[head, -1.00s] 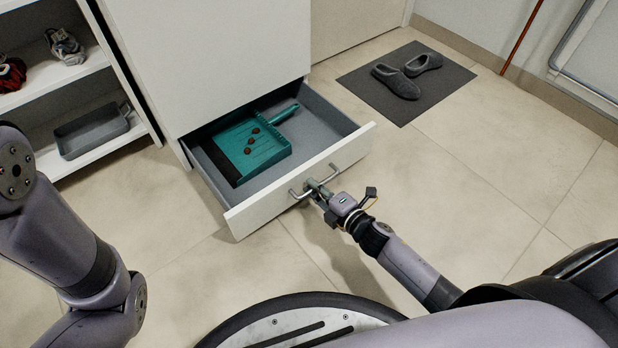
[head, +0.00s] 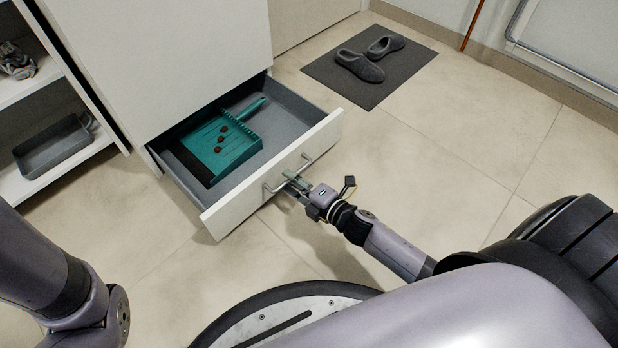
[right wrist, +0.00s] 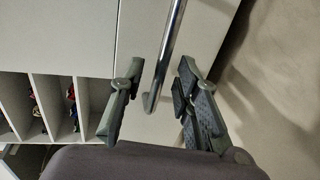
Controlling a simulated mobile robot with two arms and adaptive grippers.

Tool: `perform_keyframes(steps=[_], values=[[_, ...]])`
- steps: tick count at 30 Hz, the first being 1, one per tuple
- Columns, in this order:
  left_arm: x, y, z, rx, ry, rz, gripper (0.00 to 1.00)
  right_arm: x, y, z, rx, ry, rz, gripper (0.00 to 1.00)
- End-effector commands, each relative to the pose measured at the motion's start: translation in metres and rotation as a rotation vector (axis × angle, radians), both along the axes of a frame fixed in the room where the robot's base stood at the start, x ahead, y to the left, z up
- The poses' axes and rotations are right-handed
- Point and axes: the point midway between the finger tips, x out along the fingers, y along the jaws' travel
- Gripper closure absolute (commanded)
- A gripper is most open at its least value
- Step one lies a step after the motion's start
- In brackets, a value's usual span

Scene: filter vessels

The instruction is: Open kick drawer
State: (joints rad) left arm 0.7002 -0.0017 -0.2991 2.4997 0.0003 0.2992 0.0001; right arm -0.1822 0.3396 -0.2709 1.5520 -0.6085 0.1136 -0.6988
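The kick drawer (head: 275,175) at the bottom of the white cabinet is pulled out, with its grey inside showing. Its metal bar handle (head: 268,188) is on the white front; the bar also shows in the right wrist view (right wrist: 172,40). My right gripper (head: 290,181) is at the handle. In the right wrist view the fingers of my right gripper (right wrist: 155,108) are spread apart, with the bar between them and gaps on both sides. My left arm shows at the left edge of the head view, but its gripper is out of the picture.
A teal dustpan (head: 232,152) with several brown bits on it lies in the drawer. A dark mat (head: 410,70) with grey shoes (head: 360,67) is at the back. An open shelf (head: 75,165) with a grey tray (head: 50,148) stands at left. Tiled floor is clear at right.

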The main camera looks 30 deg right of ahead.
Motion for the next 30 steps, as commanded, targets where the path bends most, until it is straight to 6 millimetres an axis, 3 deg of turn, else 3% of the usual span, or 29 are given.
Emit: perform_keyframes(steps=[6, 13, 19, 30], values=[[0.0, 0.0, 0.0, 0.001, 0.0, 0.0, 1.0, -0.045, -0.016, 0.009, -0.002, 0.003, 0.0, 0.7], [0.0, 0.0, 0.0, 0.002, -0.001, 0.001, 1.0, -0.082, -0.029, 0.017, 0.001, 0.003, 0.0, 0.7], [0.0, 0.0, 0.0, 0.002, -0.001, 0.001, 1.0, -0.094, -0.034, 0.021, 0.0, 0.001, 0.0, 0.7], [0.0, 0.0, 0.0, 0.002, -0.002, 0.0, 1.0, -0.095, -0.034, 0.022, 0.0, 0.0, 0.0, 0.7]])
